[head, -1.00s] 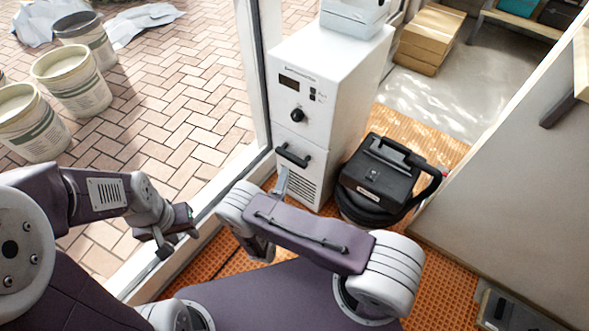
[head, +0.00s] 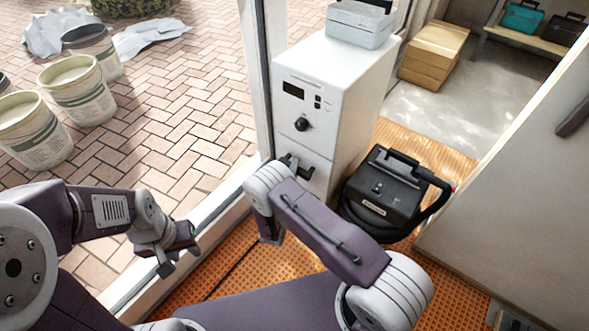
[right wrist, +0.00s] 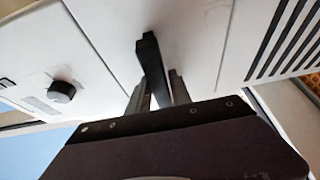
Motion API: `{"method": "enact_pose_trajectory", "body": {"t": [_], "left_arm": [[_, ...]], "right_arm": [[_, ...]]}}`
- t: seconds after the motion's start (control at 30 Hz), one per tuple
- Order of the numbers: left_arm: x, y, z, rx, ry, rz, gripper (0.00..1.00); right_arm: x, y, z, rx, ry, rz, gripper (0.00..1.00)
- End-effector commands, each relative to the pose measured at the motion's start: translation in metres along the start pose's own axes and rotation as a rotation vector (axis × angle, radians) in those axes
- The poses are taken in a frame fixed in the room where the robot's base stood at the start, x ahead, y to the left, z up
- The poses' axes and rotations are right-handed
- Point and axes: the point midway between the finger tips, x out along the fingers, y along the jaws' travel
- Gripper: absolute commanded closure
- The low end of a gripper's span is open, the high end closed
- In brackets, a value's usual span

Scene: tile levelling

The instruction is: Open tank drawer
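The white cabinet unit (head: 325,100) stands upright beside the door frame, with a dark display and a black knob on its front. The tank drawer (head: 318,172) is its lower front part, flush with the body as far as I can see. Its black handle (right wrist: 152,62) lies between the fingers of my right gripper (right wrist: 160,92); the fingers are apart on either side of it, and firm contact cannot be made out. In the head view my right arm partly covers the handle (head: 291,160). My left gripper (head: 181,257) is open and empty over the door sill.
A black vacuum-like machine (head: 385,190) stands right of the cabinet, close to my right arm. A pale box (head: 360,25) sits on the cabinet. Several buckets (head: 76,90) stand outside on the brick paving. Orange matting (head: 245,268) covers the floor.

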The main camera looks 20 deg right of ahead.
Motion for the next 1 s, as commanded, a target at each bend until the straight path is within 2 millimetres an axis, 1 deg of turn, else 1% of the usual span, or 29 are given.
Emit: {"method": "enact_pose_trajectory", "body": {"t": [0.03,0.07,1.0], "left_arm": [[0.0,0.0,0.0,0.0,0.0,0.0,0.64],[0.0,0.0,0.0,0.0,0.0,0.0,0.64],[0.0001,0.0,0.0,0.0,0.0,0.0,0.64]], "right_arm": [[-0.0002,-0.0001,0.0,0.0,0.0,0.0,0.92],[-0.0002,-0.0001,0.0,0.0,0.0,0.0,1.0],[-0.0004,-0.0006,0.0003,-0.001,0.0,-0.001,1.0]]}}
